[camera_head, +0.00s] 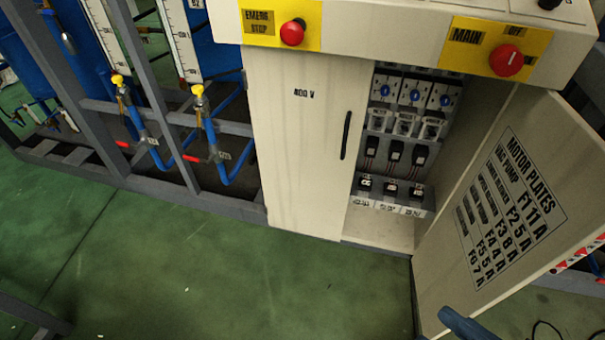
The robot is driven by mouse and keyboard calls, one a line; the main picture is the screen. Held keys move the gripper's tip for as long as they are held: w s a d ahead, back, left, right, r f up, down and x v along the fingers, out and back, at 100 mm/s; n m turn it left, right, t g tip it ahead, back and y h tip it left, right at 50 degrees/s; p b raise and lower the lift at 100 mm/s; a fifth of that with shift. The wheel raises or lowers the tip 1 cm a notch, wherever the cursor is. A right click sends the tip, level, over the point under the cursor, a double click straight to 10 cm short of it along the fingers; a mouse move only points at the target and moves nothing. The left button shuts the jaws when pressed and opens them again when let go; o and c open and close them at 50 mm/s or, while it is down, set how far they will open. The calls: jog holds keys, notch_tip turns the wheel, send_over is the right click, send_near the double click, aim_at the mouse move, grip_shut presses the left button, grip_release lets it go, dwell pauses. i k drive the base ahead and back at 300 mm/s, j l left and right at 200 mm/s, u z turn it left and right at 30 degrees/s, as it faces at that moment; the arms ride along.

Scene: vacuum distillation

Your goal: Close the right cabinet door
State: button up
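The right cabinet door (545,175) stands wide open at the right, swung out toward me. Its inner face shows and carries a "MOTOR PLATES" list. The cabinet opening (385,228) beside it is uncovered, with several switches and black plugs inside. A dark blue rounded piece (465,325) enters at the bottom edge, in front of the door's lower part. It may be part of my gripper, but its fingertips are not recognisable. I cannot tell whether it touches the door.
The left cabinet door (300,150), marked "400 V", is shut and has a black handle (346,135). Red knobs (292,32) (506,60) are on the panel above. A grey frame with blue pipes (160,155) stands left. Green floor (230,285) in front is clear.

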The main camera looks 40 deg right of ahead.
aim_at(532, 197)
jog(key=k+l+u, duration=0.15)
jog(key=k+u, duration=0.3)
jog(key=k+l+u, duration=0.1)
jog(key=k+u, duration=0.15)
jog(key=u, duration=0.2)
jog(key=k, duration=0.75)
jog(key=k+z, duration=0.2)
jog(key=z, duration=0.2)
jog(key=k+l+z, duration=0.15)
jog(key=z, duration=0.25)
jog(key=k+l+z, duration=0.15)
jog(key=z, duration=0.25)
